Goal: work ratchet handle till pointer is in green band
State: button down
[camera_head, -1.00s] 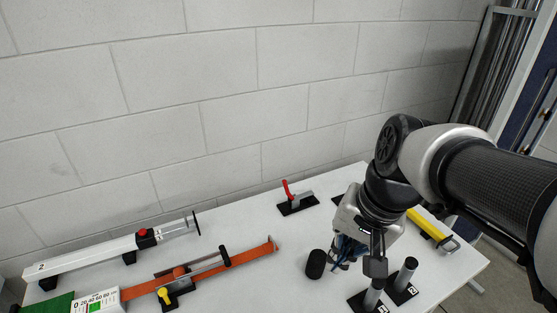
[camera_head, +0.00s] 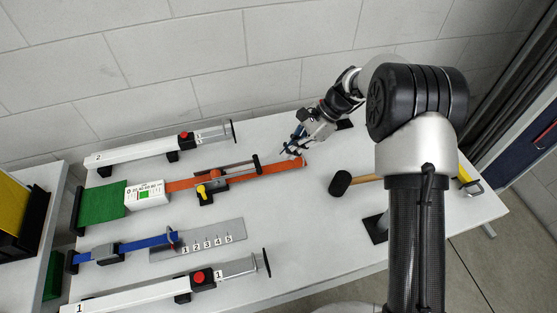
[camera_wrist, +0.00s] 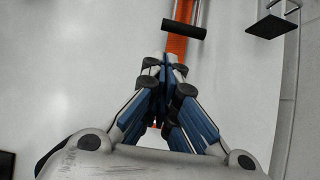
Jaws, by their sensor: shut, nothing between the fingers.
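The ratchet sits on an orange strap (camera_head: 180,185) on the table. Its lever ends in a black crossbar handle (camera_head: 256,164), which also shows at the top of the wrist view (camera_wrist: 184,29). A yellow knob (camera_head: 201,190) is at the ratchet's front. A white gauge box (camera_head: 147,194) with a scale and green marking stands left of it; the pointer is too small to read. My gripper (camera_head: 290,152) is shut and empty, over or near the strap's right end, right of the handle. In the wrist view its blue-padded fingers (camera_wrist: 170,68) cover part of the strap.
A black-headed mallet (camera_head: 340,183) lies right of the strap. White clamp bars lie behind (camera_head: 140,152) and in front (camera_head: 135,299). A blue strap (camera_head: 148,243) and a numbered metal plate (camera_head: 225,238) lie in front of the ratchet. The wall (camera_head: 190,70) rises behind the table.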

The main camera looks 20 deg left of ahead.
jog(key=b+x, duration=0.3)
jog(key=x, duration=0.6)
jog(key=shift+a+f, duration=0.2)
jog(key=shift+f, duration=0.05)
jog(key=shift+s+r, duration=0.1)
jog(key=shift+r, duration=0.1)
jog(key=shift+r+t+h+p, duration=0.3)
jog(key=shift+r+p, duration=0.2)
jog(key=shift+p, duration=0.5)
jog(key=shift+r, duration=0.1)
